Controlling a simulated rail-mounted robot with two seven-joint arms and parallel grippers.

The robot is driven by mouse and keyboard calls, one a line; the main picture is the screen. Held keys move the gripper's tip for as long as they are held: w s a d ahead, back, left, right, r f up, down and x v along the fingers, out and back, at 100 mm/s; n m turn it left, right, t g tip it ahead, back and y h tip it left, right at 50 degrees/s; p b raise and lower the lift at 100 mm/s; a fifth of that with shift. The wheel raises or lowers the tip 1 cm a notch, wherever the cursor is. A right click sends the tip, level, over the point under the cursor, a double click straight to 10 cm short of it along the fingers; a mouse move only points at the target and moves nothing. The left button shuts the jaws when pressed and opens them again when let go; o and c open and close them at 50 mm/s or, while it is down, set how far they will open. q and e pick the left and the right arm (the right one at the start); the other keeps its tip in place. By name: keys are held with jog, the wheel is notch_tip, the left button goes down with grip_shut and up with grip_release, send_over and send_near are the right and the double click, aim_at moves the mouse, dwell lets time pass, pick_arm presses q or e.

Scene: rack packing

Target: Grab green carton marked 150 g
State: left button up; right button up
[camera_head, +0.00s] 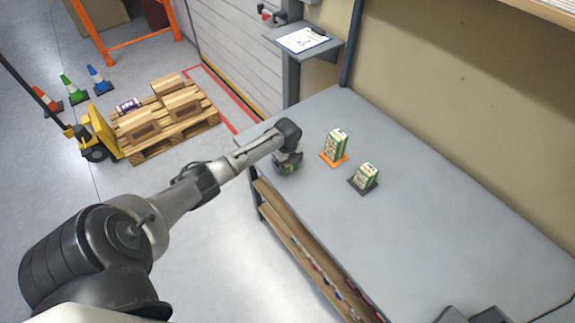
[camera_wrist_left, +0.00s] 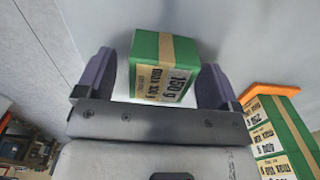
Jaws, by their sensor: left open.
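The green carton marked 150 g (camera_wrist_left: 174,82) shows in the left wrist view between the two fingers of my left gripper (camera_wrist_left: 153,64). The fingers are open, with a gap on the carton's left and a narrower one on its right.
A taller green carton (camera_head: 336,143) stands on an orange mat (camera_head: 334,161), close on the right in the wrist view. Another green carton (camera_head: 365,175) stands on a dark mat (camera_head: 358,188). The table's right side is mostly clear. A clipboard (camera_head: 302,40) lies on a raised shelf behind.

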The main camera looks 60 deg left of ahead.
pick_arm(q)
jog(key=c, duration=1.1)
